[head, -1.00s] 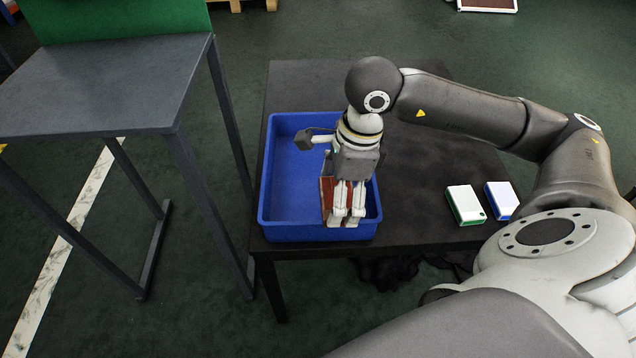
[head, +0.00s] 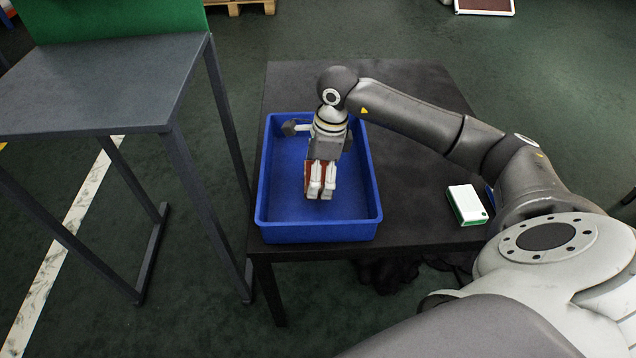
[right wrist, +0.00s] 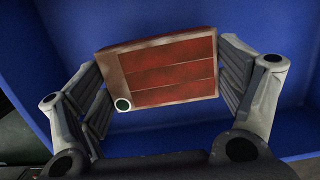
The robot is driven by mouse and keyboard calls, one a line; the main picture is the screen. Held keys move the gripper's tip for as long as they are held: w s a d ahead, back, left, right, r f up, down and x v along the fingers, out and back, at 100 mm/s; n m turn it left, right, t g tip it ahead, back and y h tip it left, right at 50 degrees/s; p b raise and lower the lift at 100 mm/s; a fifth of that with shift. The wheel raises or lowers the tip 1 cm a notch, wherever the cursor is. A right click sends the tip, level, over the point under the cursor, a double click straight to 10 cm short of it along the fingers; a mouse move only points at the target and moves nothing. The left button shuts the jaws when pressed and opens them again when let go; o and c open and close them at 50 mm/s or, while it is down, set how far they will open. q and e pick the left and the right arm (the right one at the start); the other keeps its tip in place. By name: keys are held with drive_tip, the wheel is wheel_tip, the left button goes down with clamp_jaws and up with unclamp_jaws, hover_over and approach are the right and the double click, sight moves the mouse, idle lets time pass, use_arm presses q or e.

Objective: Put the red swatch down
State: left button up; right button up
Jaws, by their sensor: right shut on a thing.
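The red swatch (right wrist: 170,70) is a flat block with a red face in bands, a tan border and a small dark round spot with a pale rim at one corner. In the head view only a red-brown edge of the swatch (head: 308,176) shows beside the fingers. My right gripper (head: 321,192) is shut on it, with a finger on each side in the right wrist view (right wrist: 162,85). They are over the inside of the blue bin (head: 320,232). I cannot tell whether the swatch touches the bin floor. My left gripper is out of view.
The bin stands on a black table (head: 420,180). A white and green block (head: 466,204) lies to its right, with a blue-edged block (head: 490,196) mostly hidden behind my arm. A grey table (head: 100,90) with a green panel (head: 120,18) stands at left. The bin's front part looks empty.

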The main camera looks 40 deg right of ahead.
drive_tip(key=shift+w+f, duration=0.2)
drive_tip(key=shift+f, duration=0.1)
wheel_tip(320, 180, down, 2)
drive_tip(key=shift+f+b, duration=0.2)
drive_tip(key=shift+b, duration=0.1)
drive_tip(key=shift+w+d+f, duration=0.1)
drive_tip(key=shift+f, duration=0.3)
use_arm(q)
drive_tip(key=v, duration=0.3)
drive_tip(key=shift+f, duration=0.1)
use_arm(e)
drive_tip(key=shift+f, duration=0.2)
drive_tip(key=o, duration=0.8)
drive_tip(key=shift+r, duration=0.2)
